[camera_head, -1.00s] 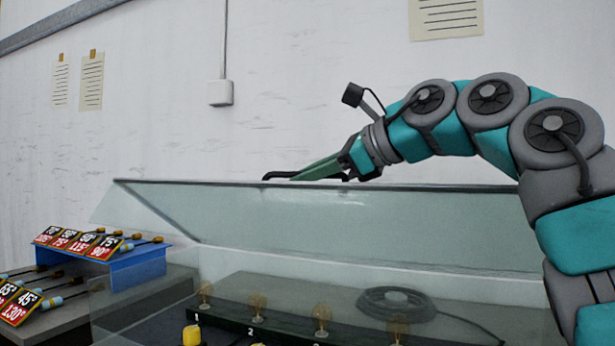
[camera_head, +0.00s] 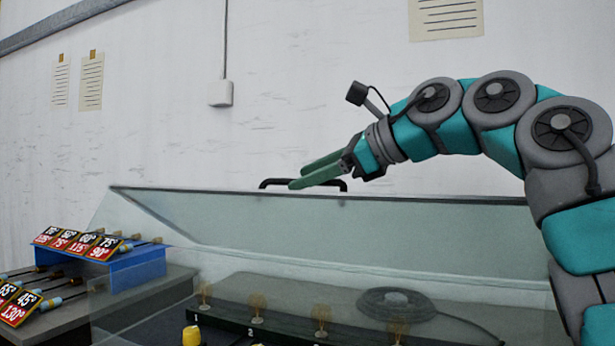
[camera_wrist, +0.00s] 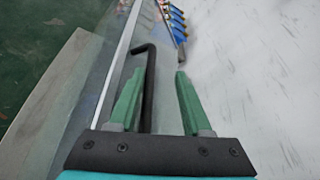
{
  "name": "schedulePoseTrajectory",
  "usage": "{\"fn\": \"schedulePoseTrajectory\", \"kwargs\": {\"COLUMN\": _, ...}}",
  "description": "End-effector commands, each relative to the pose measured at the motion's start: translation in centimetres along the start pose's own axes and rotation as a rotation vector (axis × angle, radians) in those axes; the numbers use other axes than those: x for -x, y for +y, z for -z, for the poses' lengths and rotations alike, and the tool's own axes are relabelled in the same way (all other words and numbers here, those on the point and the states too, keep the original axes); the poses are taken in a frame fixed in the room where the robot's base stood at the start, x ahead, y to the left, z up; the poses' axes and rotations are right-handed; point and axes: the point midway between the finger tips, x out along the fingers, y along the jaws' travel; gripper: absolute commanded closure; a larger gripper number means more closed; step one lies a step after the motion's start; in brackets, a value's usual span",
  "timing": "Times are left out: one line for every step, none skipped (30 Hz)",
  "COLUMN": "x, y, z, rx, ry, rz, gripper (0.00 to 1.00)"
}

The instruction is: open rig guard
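The rig guard (camera_head: 330,225) is a clear panel, raised and tilted up over the rig in the head view. Its black bar handle (camera_head: 270,183) sits on the guard's top edge. My gripper (camera_head: 297,175) is at the handle with its two green fingers spread apart. In the wrist view, the handle (camera_wrist: 149,85) lies between the open fingertips (camera_wrist: 159,73), closer to the left finger. I cannot tell whether that finger touches it. The fingers hide part of the handle in the head view.
Inside the rig, a dark strip (camera_head: 285,328) bears several amber pieces, with a coiled cable (camera_head: 397,301) behind it. A yellow part (camera_head: 191,336) is in front. A blue rack (camera_head: 135,270) with numbered cards and tools stands at left. The white wall (camera_head: 300,80) rises behind.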

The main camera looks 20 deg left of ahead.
Motion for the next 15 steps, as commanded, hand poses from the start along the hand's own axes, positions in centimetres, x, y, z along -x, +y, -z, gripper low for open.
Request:
{"fn": "schedulePoseTrajectory", "kwargs": {"x": 0.7, "y": -0.2, "z": 0.1, "rx": -0.001, "ry": 0.0, "rz": 0.004, "gripper": 0.55}}
{"fn": "schedulePoseTrajectory", "kwargs": {"x": 1.0, "y": -0.2, "z": 0.1, "rx": -0.001, "ry": 0.0, "rz": 0.004, "gripper": 0.55}}
{"fn": "schedulePoseTrajectory", "kwargs": {"x": 1.6, "y": -0.2, "z": 0.1, "rx": -0.001, "ry": 0.0, "rz": 0.005, "gripper": 0.55}}
{"fn": "schedulePoseTrajectory", "kwargs": {"x": 2.0, "y": -0.2, "z": 0.1, "rx": 0.0, "ry": 0.001, "rz": 0.005, "gripper": 0.55}}
{"fn": "schedulePoseTrajectory", "kwargs": {"x": 2.5, "y": -0.2, "z": 0.1, "rx": 0.0, "ry": 0.001, "rz": 0.005, "gripper": 0.55}}
{"fn": "schedulePoseTrajectory", "kwargs": {"x": 3.1, "y": -0.2, "z": 0.1, "rx": 0.0, "ry": 0.0, "rz": 0.005, "gripper": 0.55}}
{"fn": "schedulePoseTrajectory", "kwargs": {"x": 3.6, "y": -0.2, "z": 0.1, "rx": 0.0, "ry": -0.001, "rz": 0.006, "gripper": 0.55}}
{"fn": "schedulePoseTrajectory", "kwargs": {"x": 4.2, "y": -0.2, "z": 0.0, "rx": 0.0, "ry": -0.001, "rz": 0.007, "gripper": 0.55}}
{"fn": "schedulePoseTrajectory", "kwargs": {"x": 4.9, "y": -0.2, "z": 0.0, "rx": 0.001, "ry": -0.001, "rz": 0.007, "gripper": 0.55}}
{"fn": "schedulePoseTrajectory", "kwargs": {"x": 5.3, "y": -0.1, "z": -0.1, "rx": 0.001, "ry": -0.002, "rz": 0.005, "gripper": 0.55}}
{"fn": "schedulePoseTrajectory", "kwargs": {"x": 5.7, "y": -0.1, "z": 0.0, "rx": 0.0, "ry": -0.001, "rz": 0.004, "gripper": 0.55}}
{"fn": "schedulePoseTrajectory", "kwargs": {"x": 6.2, "y": 0.0, "z": 0.0, "rx": 0.0, "ry": 0.0, "rz": 0.002, "gripper": 0.55}}
{"fn": "schedulePoseTrajectory", "kwargs": {"x": 6.5, "y": 0.0, "z": 0.0, "rx": 0.0, "ry": -0.001, "rz": 0.001, "gripper": 0.55}}
{"fn": "schedulePoseTrajectory", "kwargs": {"x": 6.7, "y": -0.1, "z": 0.0, "rx": -0.001, "ry": -0.001, "rz": 0.002, "gripper": 0.55}}
{"fn": "schedulePoseTrajectory", "kwargs": {"x": 7.0, "y": -0.1, "z": 0.0, "rx": -0.001, "ry": -0.001, "rz": 0.002, "gripper": 0.55}}
